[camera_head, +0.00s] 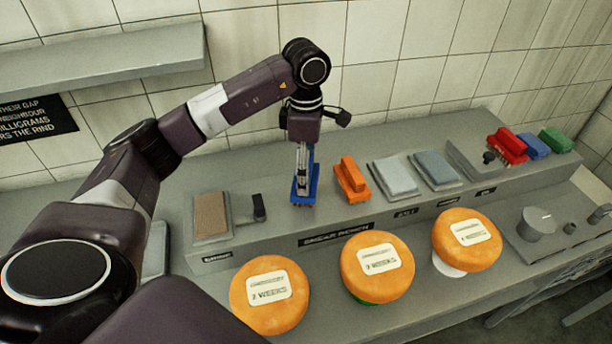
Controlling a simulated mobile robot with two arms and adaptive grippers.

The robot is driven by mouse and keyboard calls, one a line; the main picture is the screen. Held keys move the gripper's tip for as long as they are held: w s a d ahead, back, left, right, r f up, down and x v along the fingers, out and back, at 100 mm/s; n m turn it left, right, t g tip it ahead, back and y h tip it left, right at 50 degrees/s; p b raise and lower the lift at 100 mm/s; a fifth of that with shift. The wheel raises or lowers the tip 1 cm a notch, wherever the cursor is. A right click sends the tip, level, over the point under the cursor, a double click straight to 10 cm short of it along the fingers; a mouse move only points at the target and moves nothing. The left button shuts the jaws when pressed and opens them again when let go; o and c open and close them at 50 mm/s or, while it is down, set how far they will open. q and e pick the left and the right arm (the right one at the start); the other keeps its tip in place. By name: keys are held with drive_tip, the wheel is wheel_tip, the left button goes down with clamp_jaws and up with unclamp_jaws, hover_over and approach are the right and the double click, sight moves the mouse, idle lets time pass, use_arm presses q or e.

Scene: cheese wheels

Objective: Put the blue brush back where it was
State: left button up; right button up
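The blue brush (312,189) is at the grey raised ledge, left of the orange brush (352,180). My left gripper (302,178) points straight down at it, its slim fingers close together on the brush's upper part. The fingers hide part of the handle, and I cannot tell whether the brush's underside touches the ledge. The orange brush lies on the ledge with its handle up. My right gripper is not in view.
Three orange cheese wheels (270,318) (358,287) (482,258) with labels stand in front of the ledge. A brown pad (211,214), two grey pads (396,178) (436,168), and red, blue and green brushes (556,140) are on the ledge. A wall shelf (100,72) is at upper left.

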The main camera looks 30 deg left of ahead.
use_arm(q)
wheel_tip(320, 180, down, 2)
drive_tip(key=shift+f+p, duration=0.25)
drive_tip(key=shift+p, duration=0.15)
drive_tip(key=shift+f, duration=0.35)
drive_tip(key=o, duration=1.1)
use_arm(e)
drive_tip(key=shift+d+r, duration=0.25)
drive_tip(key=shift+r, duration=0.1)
